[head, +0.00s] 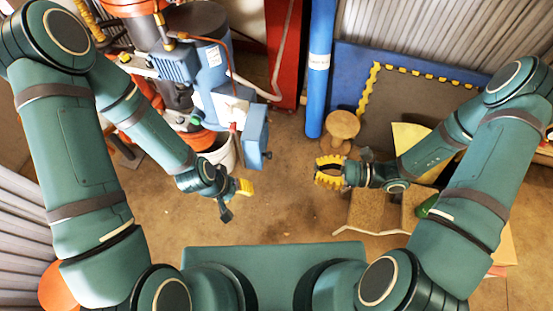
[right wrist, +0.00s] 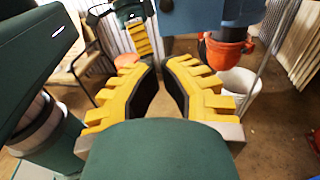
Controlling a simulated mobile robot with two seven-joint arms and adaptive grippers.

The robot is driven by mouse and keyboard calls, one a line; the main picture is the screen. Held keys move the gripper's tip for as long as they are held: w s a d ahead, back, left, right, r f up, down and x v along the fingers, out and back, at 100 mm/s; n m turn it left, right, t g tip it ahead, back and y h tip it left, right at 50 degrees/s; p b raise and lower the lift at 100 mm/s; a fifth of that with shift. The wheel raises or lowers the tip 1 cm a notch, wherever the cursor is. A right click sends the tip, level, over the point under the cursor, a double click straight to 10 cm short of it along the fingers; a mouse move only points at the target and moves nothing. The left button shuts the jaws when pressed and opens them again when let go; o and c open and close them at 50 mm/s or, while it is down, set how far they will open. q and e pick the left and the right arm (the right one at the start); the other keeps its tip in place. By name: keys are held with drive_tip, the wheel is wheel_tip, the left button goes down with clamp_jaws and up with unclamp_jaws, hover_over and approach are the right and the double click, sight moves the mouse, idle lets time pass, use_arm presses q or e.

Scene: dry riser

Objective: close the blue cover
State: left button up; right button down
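The blue cover (head: 255,137) stands out from the front of a pale box (head: 230,107) on the blue and grey machine, swung open. In the right wrist view a blue surface (right wrist: 215,12) at the top may be part of it. My right gripper (head: 318,172) is to the right of the cover and apart from it. Its yellow fingers (right wrist: 158,66) have a gap between them and hold nothing. My left gripper (head: 244,187) is below the cover, apart from it. Its yellow fingers overlap, so their opening is unclear. The inside of the box is mostly hidden.
A white bucket (head: 221,152) stands under the machine beside orange pipe fittings. A blue pipe (head: 319,65) rises behind. A wooden stool (head: 342,126) stands near my right gripper. The floor (head: 285,205) between my arms is clear.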

drive_tip(key=t, duration=0.1)
drive_tip(key=b, duration=0.1)
approach(263, 159)
drive_tip(key=shift+m, duration=0.4)
drive_tip(key=a, duration=0.2)
drive_tip(key=w+a, duration=0.1)
drive_tip(key=a, duration=0.5)
drive_tip(key=shift+w, duration=0.2)
